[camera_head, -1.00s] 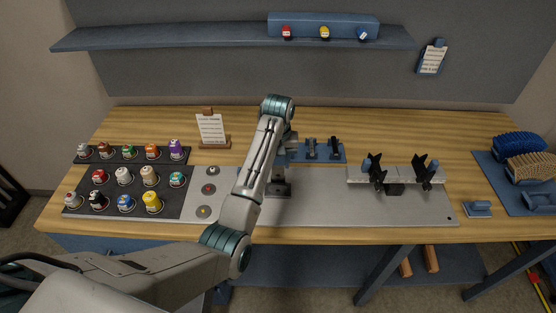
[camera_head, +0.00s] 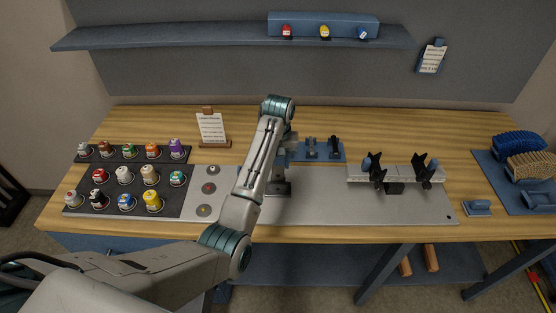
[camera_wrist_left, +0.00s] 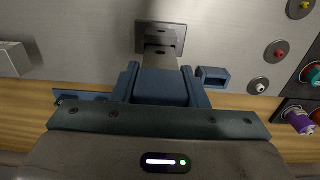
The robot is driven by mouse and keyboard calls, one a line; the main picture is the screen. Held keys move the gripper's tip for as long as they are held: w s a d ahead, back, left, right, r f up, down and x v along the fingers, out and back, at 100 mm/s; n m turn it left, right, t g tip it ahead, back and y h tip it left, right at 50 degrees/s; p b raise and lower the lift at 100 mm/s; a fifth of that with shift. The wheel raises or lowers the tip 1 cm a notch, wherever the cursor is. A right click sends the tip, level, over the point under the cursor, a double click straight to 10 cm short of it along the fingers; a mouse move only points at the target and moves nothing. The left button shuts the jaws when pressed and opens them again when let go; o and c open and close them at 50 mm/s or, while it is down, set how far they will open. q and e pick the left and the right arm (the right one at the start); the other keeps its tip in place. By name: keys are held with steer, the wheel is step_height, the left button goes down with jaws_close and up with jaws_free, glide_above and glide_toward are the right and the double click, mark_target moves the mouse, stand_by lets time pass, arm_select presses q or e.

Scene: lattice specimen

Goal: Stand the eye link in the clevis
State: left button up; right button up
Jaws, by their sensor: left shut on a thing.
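The clevis (camera_head: 281,189) is a small grey fitting on the grey plate, partly hidden behind my left arm. In the left wrist view the clevis (camera_wrist_left: 176,30) shows as a square base on the plate. My left gripper (camera_wrist_left: 162,73) is shut on the eye link (camera_wrist_left: 160,60), a grey piece between the blue fingers. The link reaches over the clevis in that view; I cannot tell whether it is inside the clevis or just above it. In the head view the gripper is mostly hidden behind its arm. My right gripper is not in view.
A blue mat (camera_head: 297,152) behind the plate holds dark parts (camera_head: 335,147). A rack (camera_head: 355,176) with black forked holders stands to the right. Several paint pots (camera_head: 152,201) sit on dark mats at left. A card stand (camera_head: 211,130) is behind. The front right of the plate is clear.

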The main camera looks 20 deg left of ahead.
mark_target(278, 170)
arm_select(q)
steer(key=shift+f, duration=1.25)
steer(key=shift+f, duration=0.2)
steer(key=shift+f, duration=1.15)
steer(key=o, duration=1)
steer(key=shift+o, duration=0.4)
